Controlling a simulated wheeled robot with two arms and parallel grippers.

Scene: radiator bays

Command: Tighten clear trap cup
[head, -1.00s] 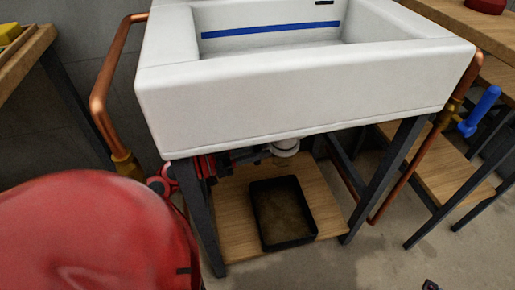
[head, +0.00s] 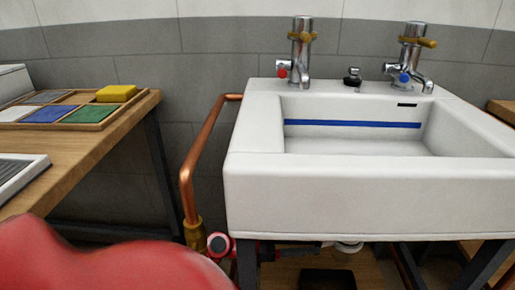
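Under the white sink (head: 370,190), a small white fitting (head: 348,246) of the trap shows just below the sink's lower edge. The clear cup itself cannot be made out. My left arm comes in from the lower left, its red housing large in the foreground. Its red and black far end reaches under the sink. The dark end of my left gripper (head: 308,248) lies just left of the white fitting, mostly hidden by the sink and shadow. I cannot tell whether it touches anything or is open. My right gripper is not in view.
A dark tray (head: 328,279) sits on the wooden shelf below the sink. A copper pipe (head: 187,170) runs down left of the sink. A wooden bench (head: 75,185) stands at the left with a sectioned tray and yellow block (head: 116,93). Dark sink legs flank the space underneath.

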